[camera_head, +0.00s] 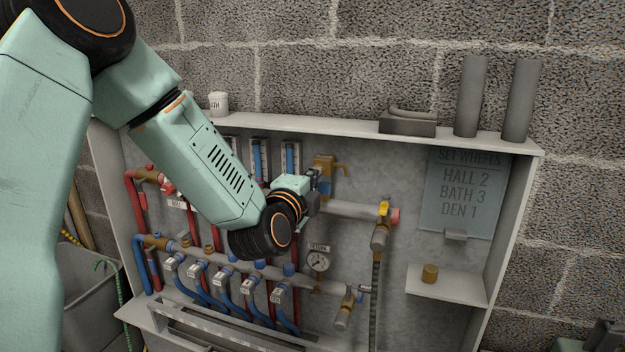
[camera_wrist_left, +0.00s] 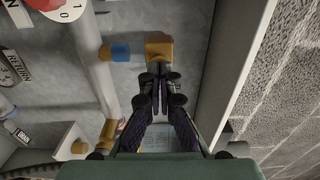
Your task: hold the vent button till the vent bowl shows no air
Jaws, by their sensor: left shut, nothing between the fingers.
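My left gripper (camera_head: 322,185) reaches into the wall cabinet in the head view, in front of a brass fitting (camera_head: 325,163) with a short side spout near the top middle. In the left wrist view my left gripper (camera_wrist_left: 160,82) is shut and empty. Its fingertips point at a brass block (camera_wrist_left: 159,45) joined to a blue collar. The tips look close to it or touching; I cannot tell which. A separate vent button and the air level in a vent bowl cannot be made out; the fingers may cover part of them. My right gripper is not in view.
Below the gripper are a round gauge (camera_head: 318,262), a yellow-handled valve (camera_head: 383,212) and several blue hoses. A sign (camera_head: 462,195) hangs at right above a small shelf (camera_head: 446,285) holding a brass cap (camera_head: 430,273). A mug (camera_head: 218,103) stands on the cabinet top.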

